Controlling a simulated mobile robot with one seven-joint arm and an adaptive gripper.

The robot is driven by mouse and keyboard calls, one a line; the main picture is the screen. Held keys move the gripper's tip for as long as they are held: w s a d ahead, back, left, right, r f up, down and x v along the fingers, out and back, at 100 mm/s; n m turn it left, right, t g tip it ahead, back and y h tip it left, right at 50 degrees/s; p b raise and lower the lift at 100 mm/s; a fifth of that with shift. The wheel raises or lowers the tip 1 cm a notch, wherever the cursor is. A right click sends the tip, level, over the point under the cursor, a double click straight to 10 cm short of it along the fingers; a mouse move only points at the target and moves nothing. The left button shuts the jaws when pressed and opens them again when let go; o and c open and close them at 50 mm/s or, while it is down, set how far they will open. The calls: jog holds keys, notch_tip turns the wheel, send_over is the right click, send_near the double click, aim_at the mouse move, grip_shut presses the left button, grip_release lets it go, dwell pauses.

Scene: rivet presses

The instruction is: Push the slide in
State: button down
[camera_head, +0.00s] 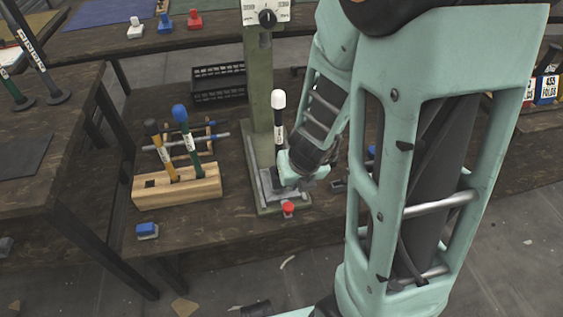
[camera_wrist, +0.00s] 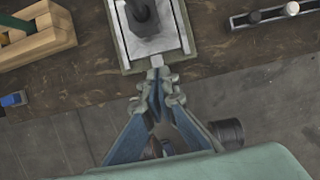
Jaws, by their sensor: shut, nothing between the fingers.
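The press has a green column (camera_head: 258,100) and a metal base holding the slide, a pale grey tray (camera_head: 266,188). The slide also shows in the wrist view (camera_wrist: 131,46), with a dark tool (camera_wrist: 146,18) standing in it. In the head view that tool has a white cap (camera_head: 279,99). My gripper (camera_wrist: 157,84) is shut and empty, its fingertips at the front end of the slide. I cannot tell whether they touch it. In the head view my arm's end covers the slide's right side. A red knob (camera_head: 288,207) is at the base's front.
A blue-topped button (camera_head: 147,230) is near the bench's front edge. A dark rail with knobs (camera_wrist: 272,14) lies right of the slide. A black crate (camera_head: 218,84) is behind.

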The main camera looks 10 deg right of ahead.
jog(key=b, duration=0.6)
send_near(285, 191)
jog(key=shift+s+d+f, duration=0.1)
jog(key=shift+s+f, duration=0.75)
jog(key=shift+f, duration=0.25)
jog(key=shift+w+f, duration=0.1)
jog(key=shift+w, duration=0.25)
jog(key=shift+w+p, duration=0.4)
jog(key=shift+w, duration=1.35)
jog(key=shift+w+r, duration=0.1)
jog(key=shift+r, duration=0.1)
jog(key=shift+w+p, duration=0.4)
jog(key=shift+w, duration=0.1)
jog(key=w+p, duration=0.9)
jog(key=w, duration=0.5)
jog(key=shift+r, duration=0.1)
jog(key=shift+w+p, duration=0.3)
jog(key=shift+w, duration=0.5)
jog(key=shift+s, duration=0.15)
